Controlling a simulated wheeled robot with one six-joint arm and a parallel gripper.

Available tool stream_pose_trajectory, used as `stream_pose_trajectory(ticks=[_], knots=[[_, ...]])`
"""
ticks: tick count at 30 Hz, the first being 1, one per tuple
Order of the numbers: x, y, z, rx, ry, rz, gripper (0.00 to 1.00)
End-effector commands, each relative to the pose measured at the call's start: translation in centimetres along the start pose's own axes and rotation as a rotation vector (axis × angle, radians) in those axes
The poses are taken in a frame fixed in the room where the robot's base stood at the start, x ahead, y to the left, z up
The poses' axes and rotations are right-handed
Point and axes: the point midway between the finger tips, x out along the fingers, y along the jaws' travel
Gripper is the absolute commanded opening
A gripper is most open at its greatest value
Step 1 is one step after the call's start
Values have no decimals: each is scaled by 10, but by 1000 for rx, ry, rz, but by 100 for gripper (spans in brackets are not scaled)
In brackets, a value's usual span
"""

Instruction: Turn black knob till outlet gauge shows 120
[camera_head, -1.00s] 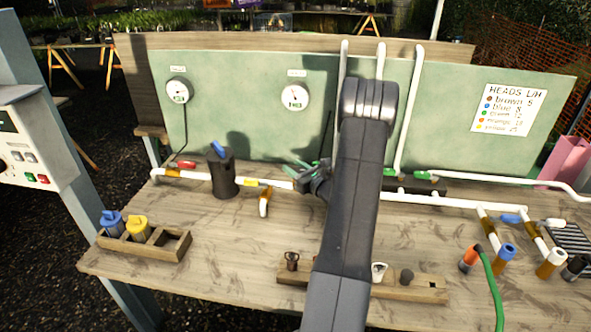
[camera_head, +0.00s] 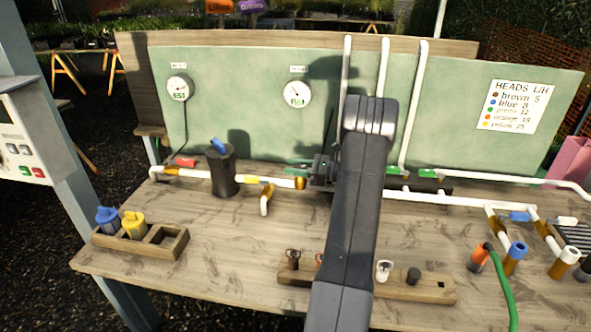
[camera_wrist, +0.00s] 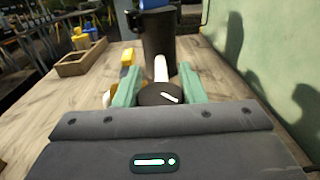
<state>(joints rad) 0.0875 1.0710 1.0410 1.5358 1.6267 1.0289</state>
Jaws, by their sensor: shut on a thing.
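The black knob (camera_wrist: 154,97), round with a white mark on its face, sits between the two green fingers of my gripper (camera_wrist: 158,80) in the wrist view. The gripper is shut on it. In the head view my gripper (camera_head: 310,172) is at the white pipe line, and my arm and fingers hide the knob. The right gauge (camera_head: 297,93), under a small label, is on the green board above; its digits are too small to read surely. A left gauge (camera_head: 180,88) hangs farther left. I cannot read which label says outlet.
A wooden holder (camera_head: 168,255) with blue and yellow pieces is front left. A low wooden rack (camera_head: 430,290) lies in front. Upright white pipes (camera_head: 414,100) rise behind my arm.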

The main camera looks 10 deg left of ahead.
Motion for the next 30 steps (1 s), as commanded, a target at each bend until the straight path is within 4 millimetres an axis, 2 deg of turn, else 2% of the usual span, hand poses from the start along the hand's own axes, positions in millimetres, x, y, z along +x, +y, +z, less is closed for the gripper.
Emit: stream_pose_trajectory(ticks=[7,20,21,23,30], knots=[[0,1,0,-1,-1,57,14],[0,1,0,-1,-2,63,14],[0,1,0,-1,-2,63,45],[0,1,0,-1,-2,63,56],[0,1,0,-1,-1,63,58]])
